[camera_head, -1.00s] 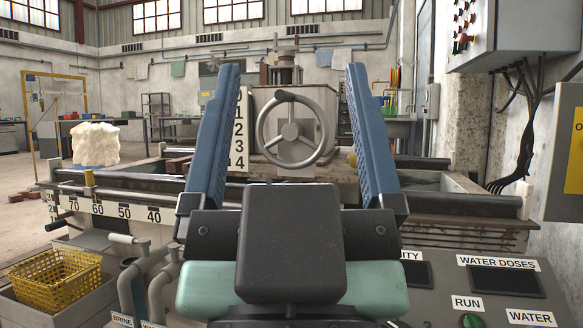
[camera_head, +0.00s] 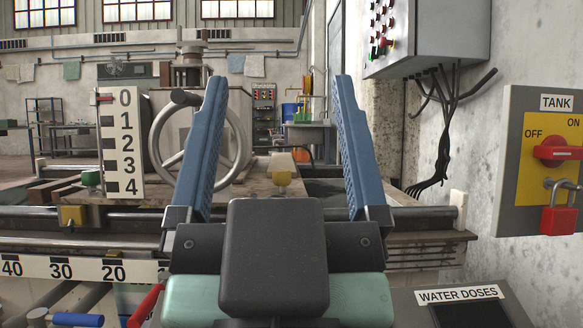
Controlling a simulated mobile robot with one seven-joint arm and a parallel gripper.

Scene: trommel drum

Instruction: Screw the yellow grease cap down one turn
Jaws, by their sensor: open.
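A small yellow cap (camera_head: 281,178) sits on the machine's brownish top, in the middle of the view, with a pale block behind it. My gripper (camera_head: 278,88) is open, its two blue fingers pointing up and away. Nothing is held. My gripper's dark body hides the machine's front edge below the cap.
A green cap (camera_head: 91,178) and a yellow block (camera_head: 72,214) are at left by the numbered scale board (camera_head: 126,145). A grey handwheel (camera_head: 200,140) stands behind my left finger. A grey control box (camera_head: 388,40) and the TANK switch panel (camera_head: 545,160) with red padlock are at right.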

